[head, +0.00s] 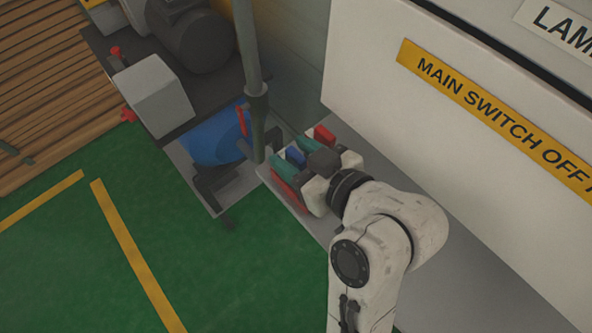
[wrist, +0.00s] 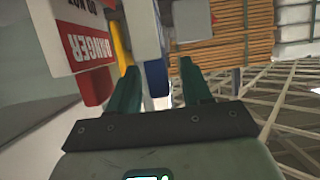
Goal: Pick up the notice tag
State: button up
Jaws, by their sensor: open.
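My gripper (wrist: 160,90) is open, its two green fingers pointing into the picture in the wrist view. A blue-ended tag (wrist: 156,74) with a pale upper part shows between the fingers, nearer the left one. I take it as the notice tag by its colour; no wording on it can be read. In the head view the blue piece (head: 295,157) also lies between my teal fingertips (head: 294,158), by the pale ledge. Whether a finger touches it I cannot tell.
A red and white DANGER tag (wrist: 90,42) and a yellow piece (wrist: 119,45) are left of the blue tag. In the head view red pieces (head: 324,135) flank my fingers. A grey-green post (head: 250,80) stands close by. A white cabinet (head: 420,110) rises at right.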

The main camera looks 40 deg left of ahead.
jog(key=shift+c, duration=0.3)
grip_shut()
jog(key=shift+r, duration=0.2)
dwell(0.4)
